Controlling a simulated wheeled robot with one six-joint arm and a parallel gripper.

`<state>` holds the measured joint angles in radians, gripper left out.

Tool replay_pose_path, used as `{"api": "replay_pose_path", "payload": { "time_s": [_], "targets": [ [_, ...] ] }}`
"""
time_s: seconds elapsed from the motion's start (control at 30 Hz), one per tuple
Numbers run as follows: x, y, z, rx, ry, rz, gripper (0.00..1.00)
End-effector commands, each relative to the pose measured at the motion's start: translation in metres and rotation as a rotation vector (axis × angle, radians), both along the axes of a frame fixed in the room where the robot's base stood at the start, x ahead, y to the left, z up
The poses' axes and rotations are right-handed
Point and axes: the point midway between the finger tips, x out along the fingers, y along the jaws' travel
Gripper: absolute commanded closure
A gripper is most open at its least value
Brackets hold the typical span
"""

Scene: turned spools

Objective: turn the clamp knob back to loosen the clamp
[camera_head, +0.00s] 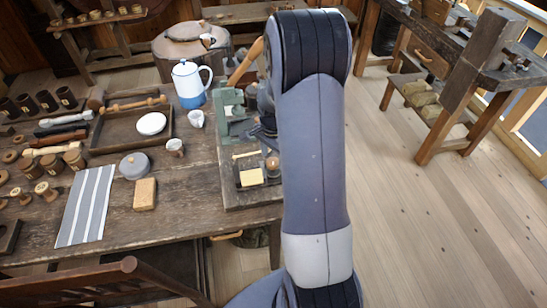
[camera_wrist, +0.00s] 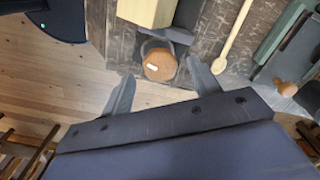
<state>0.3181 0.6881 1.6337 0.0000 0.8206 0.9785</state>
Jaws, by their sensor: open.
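The clamp knob (camera_wrist: 162,62) is a round brown wooden knob with a small white mark on its face, set at a dark metal clamp (camera_wrist: 180,32). In the head view the knob (camera_head: 273,164) shows small at the right edge of the bench, beside my arm. A pale wood block (camera_wrist: 146,10) sits against the clamp; it also shows in the head view (camera_head: 251,177). My gripper (camera_wrist: 160,71) is open and empty, with one finger on each side of the knob in the picture. Gaps show between knob and fingers; I cannot tell the depth. My arm mostly hides the gripper in the head view.
A green machine (camera_wrist: 285,30) with another wooden knob (camera_wrist: 285,88) and a long pale wooden tool (camera_wrist: 234,35) lie to the right. In the head view a white and blue jug (camera_head: 190,85), cups and a tray (camera_head: 108,147) stand on the bench.

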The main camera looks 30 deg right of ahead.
Motion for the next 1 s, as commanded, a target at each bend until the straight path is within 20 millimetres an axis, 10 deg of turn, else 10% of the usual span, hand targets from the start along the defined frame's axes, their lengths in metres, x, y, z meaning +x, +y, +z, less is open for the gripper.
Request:
{"api": "replay_pose_path", "payload": {
  "time_s": [0.5, 1.0],
  "targets": [
    [0.0, 0.0, -0.019, 0.0, -0.001, 0.001, 0.41],
    [0.0, 0.0, -0.019, -0.001, -0.001, 0.001, 0.82]
  ]
}}
